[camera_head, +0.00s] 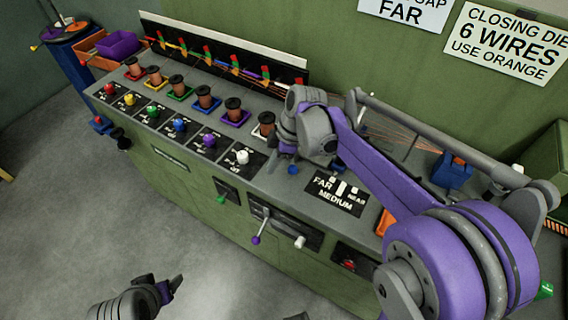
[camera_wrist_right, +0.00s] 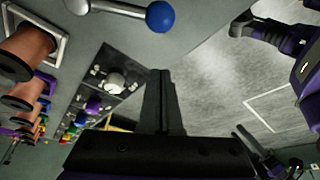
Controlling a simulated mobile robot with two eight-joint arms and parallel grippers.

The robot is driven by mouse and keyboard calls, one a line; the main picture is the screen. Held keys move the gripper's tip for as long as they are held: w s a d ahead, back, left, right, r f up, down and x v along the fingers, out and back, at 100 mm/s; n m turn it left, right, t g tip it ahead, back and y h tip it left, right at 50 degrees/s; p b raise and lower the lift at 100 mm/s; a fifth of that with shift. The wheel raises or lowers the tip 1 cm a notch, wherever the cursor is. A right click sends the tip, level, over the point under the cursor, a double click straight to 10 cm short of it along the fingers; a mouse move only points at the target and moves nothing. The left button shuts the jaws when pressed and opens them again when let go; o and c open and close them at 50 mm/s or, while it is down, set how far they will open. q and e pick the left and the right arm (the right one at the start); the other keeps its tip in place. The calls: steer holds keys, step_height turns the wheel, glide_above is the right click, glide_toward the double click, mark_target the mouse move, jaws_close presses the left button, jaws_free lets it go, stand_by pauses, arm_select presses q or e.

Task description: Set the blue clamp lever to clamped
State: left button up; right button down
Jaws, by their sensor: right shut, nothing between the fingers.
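The blue clamp lever shows at the top of the wrist view as a pale metal bar ending in a blue ball (camera_wrist_right: 160,16). In the head view its blue ball (camera_head: 293,170) shows on the bench top, just below my right wrist. My right gripper (camera_wrist_right: 162,75) is shut and empty, its fingertips apart from the ball in the wrist view. In the head view my right arm hides most of the lever and its pivot. My left gripper (camera_head: 168,290) is low over the floor at the bottom left; its jaw state is unclear.
A row of colored knobs (camera_head: 179,125) and copper spools (camera_head: 205,97) lines the bench to the left. A FAR/MEDIUM/NEAR plate (camera_head: 337,194) lies to the right. Purple and white levers (camera_head: 257,239) stick out from the bench front. The floor in front is open.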

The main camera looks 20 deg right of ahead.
steer(key=w+v, duration=0.1)
steer(key=v, duration=0.8)
steer(key=shift+s+d+r, duration=0.3)
steer(key=shift+s+d, duration=0.05)
steer(key=shift+s, duration=0.1)
steer(key=s+f+m+t+h, duration=0.2)
steer(key=s+f+m, duration=0.3)
steer(key=s+m, duration=0.2)
steer(key=s+a+f+m+t+h+p, duration=0.1)
steer(key=s+f+m, duration=0.4)
steer(key=s, duration=0.6)
steer(key=m+t, duration=0.1)
steer(key=m, duration=0.1)
steer(key=shift+s+a+f+m+h, duration=0.15)
steer(key=shift+s+f+m+h, duration=0.1)
steer(key=shift+m+h, duration=0.15)
